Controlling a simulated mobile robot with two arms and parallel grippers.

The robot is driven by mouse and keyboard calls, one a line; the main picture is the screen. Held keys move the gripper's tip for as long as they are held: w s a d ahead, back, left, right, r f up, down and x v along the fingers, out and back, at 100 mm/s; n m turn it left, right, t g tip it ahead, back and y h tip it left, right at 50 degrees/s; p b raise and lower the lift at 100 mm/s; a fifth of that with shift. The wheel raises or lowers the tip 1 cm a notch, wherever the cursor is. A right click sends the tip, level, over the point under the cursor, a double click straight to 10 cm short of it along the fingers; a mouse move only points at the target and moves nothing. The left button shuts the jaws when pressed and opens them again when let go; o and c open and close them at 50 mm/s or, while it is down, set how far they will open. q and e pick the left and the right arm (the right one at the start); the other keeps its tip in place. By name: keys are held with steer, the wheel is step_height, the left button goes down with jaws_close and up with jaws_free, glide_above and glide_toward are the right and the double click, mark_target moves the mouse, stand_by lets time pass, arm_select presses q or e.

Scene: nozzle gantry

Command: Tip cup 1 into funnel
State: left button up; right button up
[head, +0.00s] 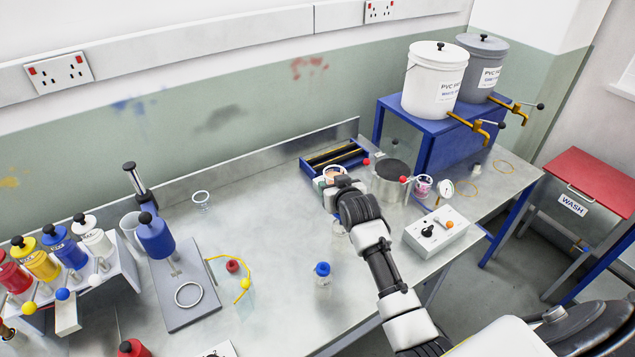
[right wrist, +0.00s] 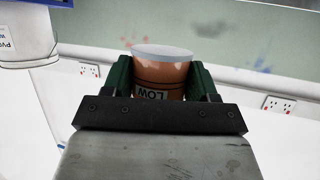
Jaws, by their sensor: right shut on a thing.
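My right gripper (head: 338,186) is shut on an orange-brown cup (head: 334,173), near the dark metal pot at the back of the bench. In the right wrist view the same cup (right wrist: 162,76) sits between the two green fingers (right wrist: 163,88), with its pale rim above and a label with lettering like "LOW". It looks roughly upright; its contents are hard to make out. A small clear vessel with a white rim (head: 201,197) stands at the back left of the bench. I cannot tell whether it is the funnel. My left gripper is not in view.
The metal pot (head: 392,184) stands just right of the gripper, with a pink-labelled cup (head: 424,187) and a gauge (head: 446,189) beyond. A blue tray (head: 316,172) lies behind. A control box (head: 441,232) is front right. The middle bench is mostly clear around a blue-capped bottle (head: 322,275).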

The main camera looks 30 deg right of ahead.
steer(key=shift+w+a+r, duration=0.1)
steer(key=shift+w+a, duration=0.05)
steer(key=shift+w, duration=0.15)
steer(key=shift+f, duration=1.45)
steer(key=shift+w+a+r+m+t+y, duration=0.15)
steer(key=shift+a+m+y, duration=0.15)
steer(key=shift+m, duration=0.3)
steer(key=shift+s+a+r+m+t+y, duration=0.1)
steer(key=shift+a+m+t+y, duration=0.1)
steer(key=shift+m+y, duration=0.3)
steer(key=shift+a+f+m+y, duration=0.1)
steer(key=shift+a+m+y, duration=0.05)
steer(key=shift+m+y, duration=0.2)
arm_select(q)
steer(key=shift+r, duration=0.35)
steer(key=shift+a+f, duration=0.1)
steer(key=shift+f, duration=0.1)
arm_select(e)
steer(key=shift+w+a+m+y, duration=0.1)
steer(key=shift+a+m+y, duration=0.15)
steer(key=shift+m, duration=0.3)
arm_select(q)
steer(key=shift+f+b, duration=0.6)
steer(key=shift+b, duration=0.2)
arm_select(e)
steer(key=shift+a+m+t+y, duration=0.1)
steer(key=shift+m+t+y, duration=0.3)
steer(key=shift+m, duration=0.3)
